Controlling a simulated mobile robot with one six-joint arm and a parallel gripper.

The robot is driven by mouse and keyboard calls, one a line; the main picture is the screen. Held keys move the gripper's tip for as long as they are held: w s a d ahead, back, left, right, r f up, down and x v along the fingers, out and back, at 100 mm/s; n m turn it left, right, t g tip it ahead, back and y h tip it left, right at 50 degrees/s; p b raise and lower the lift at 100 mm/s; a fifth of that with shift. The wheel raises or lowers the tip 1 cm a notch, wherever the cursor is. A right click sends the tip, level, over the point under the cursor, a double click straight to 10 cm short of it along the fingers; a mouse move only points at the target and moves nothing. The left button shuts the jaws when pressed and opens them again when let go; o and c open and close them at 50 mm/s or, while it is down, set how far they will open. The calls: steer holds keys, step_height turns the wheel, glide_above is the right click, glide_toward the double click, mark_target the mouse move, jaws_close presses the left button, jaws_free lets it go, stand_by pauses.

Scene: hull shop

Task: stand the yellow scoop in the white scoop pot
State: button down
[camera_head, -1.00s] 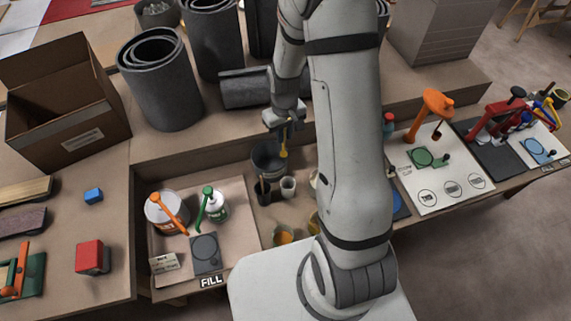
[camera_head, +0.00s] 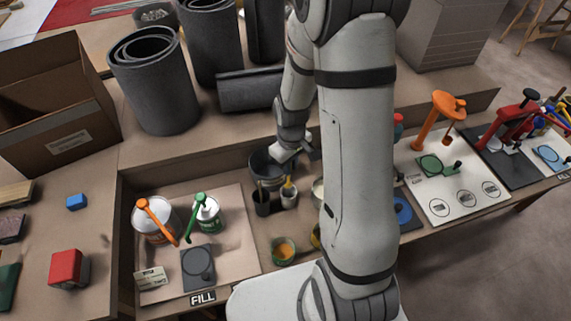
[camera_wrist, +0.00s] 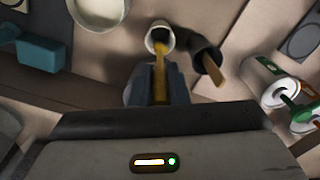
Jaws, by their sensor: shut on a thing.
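The yellow scoop (camera_wrist: 160,62) is held between the fingers of my gripper (camera_wrist: 158,86) in the wrist view. Its far end reaches into the mouth of the white scoop pot (camera_wrist: 153,31); how deep it sits I cannot tell. In the head view the white pot (camera_head: 289,200) stands on the bench and the yellow scoop (camera_head: 288,184) rises from its mouth, roughly upright. My gripper (camera_head: 288,173) is close above the pot, partly hidden by my wrist.
A black pot (camera_head: 262,205) with a wooden-handled tool stands close beside the white pot. A dark bucket (camera_head: 261,166) is right behind. A green-rimmed pot of orange stuff (camera_head: 283,250) stands in front. Tins with orange and green handles are at left.

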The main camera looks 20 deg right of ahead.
mark_target(290, 185)
steer(key=shift+f+b, duration=3.15)
steer(key=shift+f, duration=1)
steer(key=c, duration=1.3)
jaws_free()
steer(key=shift+o, duration=0.2)
steer(key=o, duration=0.7)
steer(key=shift+o, duration=0.2)
steer(key=shift+r, duration=0.1)
